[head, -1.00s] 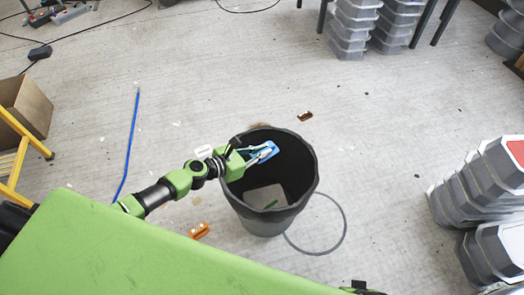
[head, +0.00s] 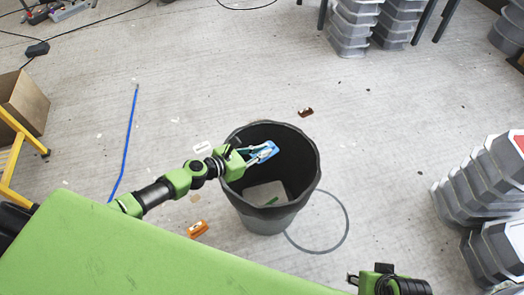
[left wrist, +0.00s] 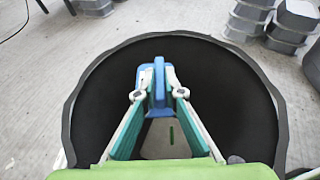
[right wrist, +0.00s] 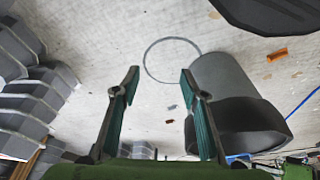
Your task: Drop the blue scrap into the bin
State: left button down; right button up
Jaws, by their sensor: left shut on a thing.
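The blue scrap (head: 268,152) is held between the fingertips of my left gripper (head: 262,153), over the mouth of the dark bin (head: 262,218). In the left wrist view the scrap (left wrist: 158,88) stands between the two fingertips, with the open bin around and below it. The bin holds a pale flat piece (head: 260,191) and a small green bit. My right gripper shows at the bottom edge of the head view, away from the bin. In the right wrist view its fingers (right wrist: 158,85) are apart and empty, with the bin (right wrist: 225,80) beyond them to the right.
Orange scraps (head: 197,229), a brown scrap (head: 305,112) and a white piece (head: 202,147) lie on the concrete floor. A grey hose loop (head: 347,222) lies beside the bin. A blue strip (head: 128,140) lies left. Stacked grey moulds (head: 490,185) stand right, a yellow ladder (head: 12,155) left.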

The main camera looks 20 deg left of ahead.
pick_arm(q)
notch_tip(320, 180, down, 2)
jog(key=shift+f+b, duration=0.1)
jog(key=shift+b, duration=0.95)
jog(key=shift+f, duration=0.1)
pick_arm(e)
jog(key=shift+v, duration=2.45)
jog(key=shift+d, duration=0.1)
pick_arm(q)
jog(key=c, duration=2)
grip_release()
jog(key=shift+c, duration=0.2)
jog(key=v, duration=1.2)
